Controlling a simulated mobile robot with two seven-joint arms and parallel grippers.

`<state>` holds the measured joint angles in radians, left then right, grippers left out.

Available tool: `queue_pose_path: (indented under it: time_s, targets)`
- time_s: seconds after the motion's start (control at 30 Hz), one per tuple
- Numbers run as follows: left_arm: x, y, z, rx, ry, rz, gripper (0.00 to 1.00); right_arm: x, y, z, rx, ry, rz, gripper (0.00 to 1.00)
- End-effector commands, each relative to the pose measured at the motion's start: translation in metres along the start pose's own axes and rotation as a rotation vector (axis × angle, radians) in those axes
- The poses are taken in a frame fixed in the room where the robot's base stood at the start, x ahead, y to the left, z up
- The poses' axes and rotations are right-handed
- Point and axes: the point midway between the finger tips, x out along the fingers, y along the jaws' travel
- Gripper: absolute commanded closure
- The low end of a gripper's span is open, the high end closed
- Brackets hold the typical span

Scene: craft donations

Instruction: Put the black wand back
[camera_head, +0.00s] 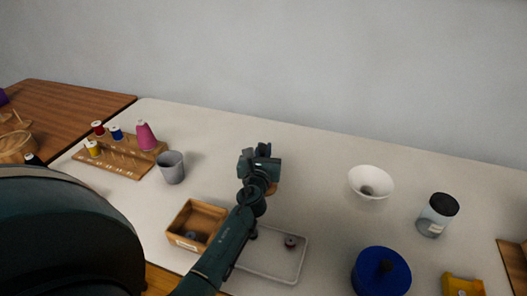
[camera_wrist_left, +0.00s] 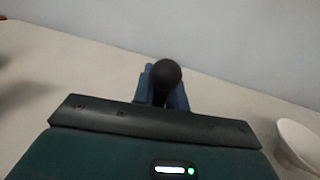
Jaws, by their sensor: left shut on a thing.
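My left gripper (camera_head: 263,150) is raised over the middle of the white table, its arm reaching up from the bottom. In the left wrist view, its blue fingers are shut on the black wand (camera_wrist_left: 166,80). Only the wand's rounded black end shows there, seen nearly end-on between the fingers. The rest of the wand is hidden, and I cannot make it out clearly in the head view. A small brown thing (camera_head: 272,189) shows just below the gripper; I cannot tell what it is. My right gripper is not in view.
The spool rack (camera_head: 91,157), grey cup (camera_head: 171,167) and wooden box (camera_head: 182,220) stand left. A tray (camera_head: 270,274) with a small spool lies in front. A white bowl (camera_head: 371,182), jar (camera_head: 437,215) and blue pot (camera_head: 381,272) stand right. The table's back middle is clear.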

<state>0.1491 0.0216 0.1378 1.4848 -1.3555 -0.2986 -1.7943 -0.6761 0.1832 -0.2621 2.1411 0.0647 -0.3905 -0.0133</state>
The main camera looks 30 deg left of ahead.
Motion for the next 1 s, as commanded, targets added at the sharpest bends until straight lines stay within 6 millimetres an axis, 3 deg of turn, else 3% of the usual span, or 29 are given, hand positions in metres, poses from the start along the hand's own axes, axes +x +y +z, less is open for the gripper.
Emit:
queue_pose_path:
  time_s: [0.07, 0.1, 0.33, 0.67, 1.0]
  targets:
    - [0.0, 0.0, -0.003, 0.001, -0.002, 0.0, 1.0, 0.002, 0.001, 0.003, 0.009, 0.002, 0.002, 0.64]
    - [0.0, 0.0, -0.003, 0.0, 0.0, 0.0, 0.83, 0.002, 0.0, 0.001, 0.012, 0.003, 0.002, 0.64]
    - [0.0, 0.0, -0.003, 0.001, 0.0, 0.0, 0.64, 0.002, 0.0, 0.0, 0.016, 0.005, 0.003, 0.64]
    - [0.0, 0.0, 0.004, 0.0, 0.0, 0.0, 0.64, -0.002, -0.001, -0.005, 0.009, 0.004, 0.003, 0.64]
    - [-0.068, 0.001, 0.0, 0.0, 0.003, 0.0, 0.64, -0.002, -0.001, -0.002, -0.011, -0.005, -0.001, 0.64]
